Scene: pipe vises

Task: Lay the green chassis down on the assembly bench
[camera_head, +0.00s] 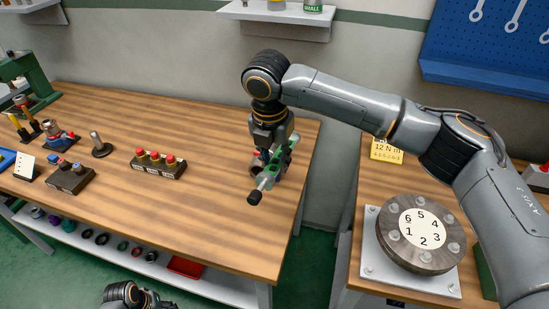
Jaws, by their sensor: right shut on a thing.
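The green chassis (276,166) is in the grasp of my right gripper (270,146), over the right end of the wooden assembly bench (215,190). I cannot tell whether the chassis touches the bench top. A dark jointed part of my own shows at the bottom edge, but my left gripper is not in view.
A block with red-capped parts (158,164) stands left of the chassis, with a dark-based post (100,147) beyond it. A green press (28,80) stands far left. The bench's front middle is clear. A numbered dial (420,238) sits on the right-hand table.

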